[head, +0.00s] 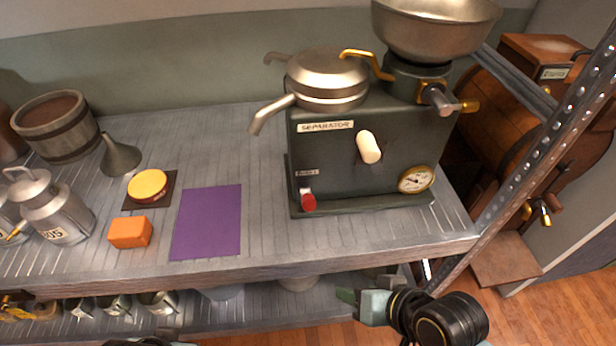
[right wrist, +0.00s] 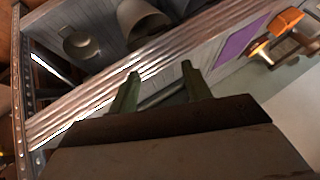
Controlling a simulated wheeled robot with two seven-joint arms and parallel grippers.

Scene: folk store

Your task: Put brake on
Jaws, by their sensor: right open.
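The dark green separator (head: 375,155) stands at the right of the shelf top. Its red-tipped brake lever (head: 308,200) sits low on the left of its front, under a small label. The lever tip points down. My right gripper (head: 350,297) is below the shelf's front edge, to the lower right of the lever and apart from it. In the right wrist view, its two green fingers (right wrist: 160,72) are spread with nothing between them.
A purple mat (head: 207,222), an orange block (head: 130,232), a yellow-topped round item (head: 148,185), a funnel (head: 120,156) and a milk can (head: 52,208) stand left of the separator. A metal shelf post (head: 545,130) rises at right. Free shelf lies behind the mat.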

